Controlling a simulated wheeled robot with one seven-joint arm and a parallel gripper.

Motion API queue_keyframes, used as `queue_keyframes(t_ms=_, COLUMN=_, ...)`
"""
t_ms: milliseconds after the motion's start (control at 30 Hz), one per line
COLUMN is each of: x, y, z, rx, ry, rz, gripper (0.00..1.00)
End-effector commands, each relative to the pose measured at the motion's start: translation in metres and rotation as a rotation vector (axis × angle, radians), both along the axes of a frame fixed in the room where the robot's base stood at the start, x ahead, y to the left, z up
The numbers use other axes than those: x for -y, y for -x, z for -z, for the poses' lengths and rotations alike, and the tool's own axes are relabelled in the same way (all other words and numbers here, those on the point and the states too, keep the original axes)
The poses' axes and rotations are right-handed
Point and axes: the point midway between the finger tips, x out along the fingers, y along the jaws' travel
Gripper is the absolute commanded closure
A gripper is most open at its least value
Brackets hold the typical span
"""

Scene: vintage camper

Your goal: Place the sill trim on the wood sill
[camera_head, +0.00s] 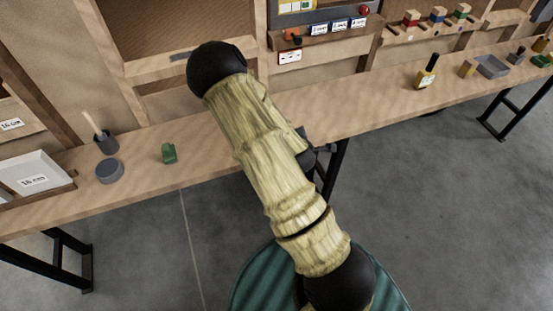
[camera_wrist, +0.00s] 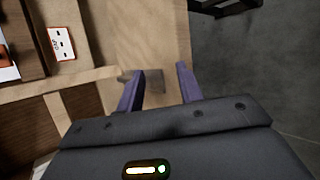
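A wooden sill (camera_head: 150,68) runs under the framed brown panel at the upper left of the head view. A short grey strip (camera_head: 182,56) lies along it, left of my arm's dark joint; I cannot tell whether it is the sill trim. In the head view my arm mostly hides my gripper (camera_head: 318,152).
The wooden bench (camera_head: 225,155) runs across the room. A green block (camera_head: 169,153), grey disc (camera_head: 110,171), brush cup (camera_head: 106,142) and white box (camera_head: 35,172) stand left. A yellow bottle (camera_head: 426,73) and a grey tray (camera_head: 491,67) stand right. Grey floor (camera_head: 450,200) is open in front.

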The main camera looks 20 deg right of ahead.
Motion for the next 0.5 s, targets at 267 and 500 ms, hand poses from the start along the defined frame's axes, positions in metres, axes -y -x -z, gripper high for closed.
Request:
queue_keyframes(t_ms=267, x=-0.040, y=0.026, z=-0.031, rx=-0.005, ry=-0.476, rz=0.423, gripper=0.64)
queue_keyframes(t_ms=500, x=-0.084, y=0.058, z=-0.075, rx=-0.051, ry=-0.795, rz=0.747, gripper=0.64)
